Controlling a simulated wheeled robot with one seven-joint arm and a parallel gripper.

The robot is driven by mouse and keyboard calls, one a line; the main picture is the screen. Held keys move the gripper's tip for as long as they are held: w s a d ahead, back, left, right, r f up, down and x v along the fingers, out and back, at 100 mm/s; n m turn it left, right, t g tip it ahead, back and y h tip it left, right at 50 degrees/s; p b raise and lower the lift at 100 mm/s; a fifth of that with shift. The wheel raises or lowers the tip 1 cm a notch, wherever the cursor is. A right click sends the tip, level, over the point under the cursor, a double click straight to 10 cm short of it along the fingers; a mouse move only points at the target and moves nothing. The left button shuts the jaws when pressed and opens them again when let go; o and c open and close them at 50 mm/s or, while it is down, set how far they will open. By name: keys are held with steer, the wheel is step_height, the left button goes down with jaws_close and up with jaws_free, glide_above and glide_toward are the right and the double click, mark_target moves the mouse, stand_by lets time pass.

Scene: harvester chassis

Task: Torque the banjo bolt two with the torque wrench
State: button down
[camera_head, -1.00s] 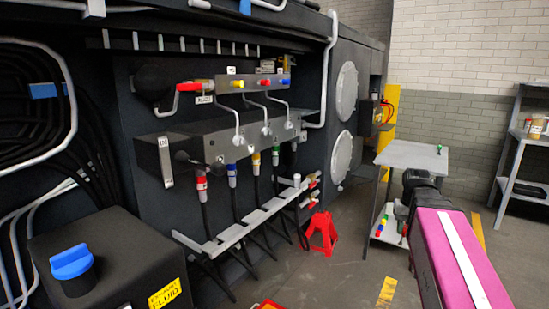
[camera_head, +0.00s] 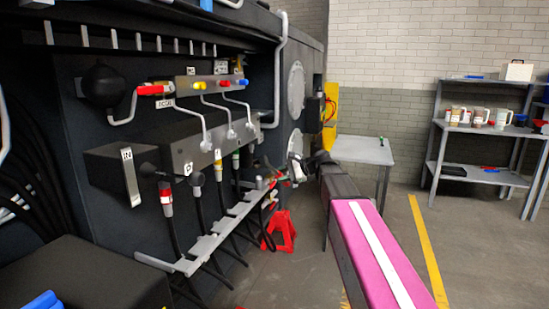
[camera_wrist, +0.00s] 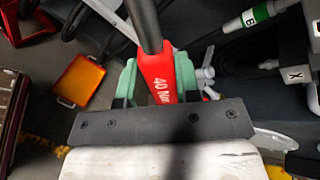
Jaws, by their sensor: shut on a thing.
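My gripper (camera_wrist: 157,78) is shut on the torque wrench (camera_wrist: 162,72), which has a red body marked "40 Nm" and a dark shaft. Green fingers close on both sides of it in the wrist view. In the head view my gripper (camera_head: 295,170) is small and partly hidden by my arm, close to the right end of the chassis hose rail. The block (camera_head: 185,152) on the chassis carries several bent metal pipes with round fittings, such as the middle fitting (camera_head: 231,134). I cannot tell which is banjo bolt two. The wrench is apart from these fittings.
Hoses hang through a grey rail (camera_head: 215,238) below the block. A red stand (camera_head: 281,232) is on the floor. A grey table (camera_head: 362,150) stands behind my arm, and shelves (camera_head: 480,131) hold mugs at right. An orange tray (camera_wrist: 80,81) shows in the wrist view.

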steer(key=w+a+r+m+t+y, duration=0.2)
steer(key=w+r+t, duration=0.2)
steer(key=w+r, duration=0.1)
steer(key=shift+w+a+r+m+y, duration=0.3)
steer(key=shift+a+r+y, duration=0.1)
steer(key=shift+r, duration=0.2)
steer(key=shift+x, duration=2.3)
steer(key=shift+w+a+r, duration=0.1)
steer(key=shift+a, duration=0.45)
steer(key=shift+w+a+r, duration=0.1)
steer(key=shift+w+a, duration=0.05)
steer(key=shift+a, duration=0.4)
steer(key=shift+f, duration=0.1)
steer(key=shift+s+a+f+m, duration=0.2)
steer(key=shift+s+f+m, duration=0.3)
steer(key=shift+s, duration=0.05)
steer(key=shift+s+a+f+m, duration=0.15)
steer(key=shift+s+f+m, duration=0.35)
steer(key=shift+f, duration=0.05)
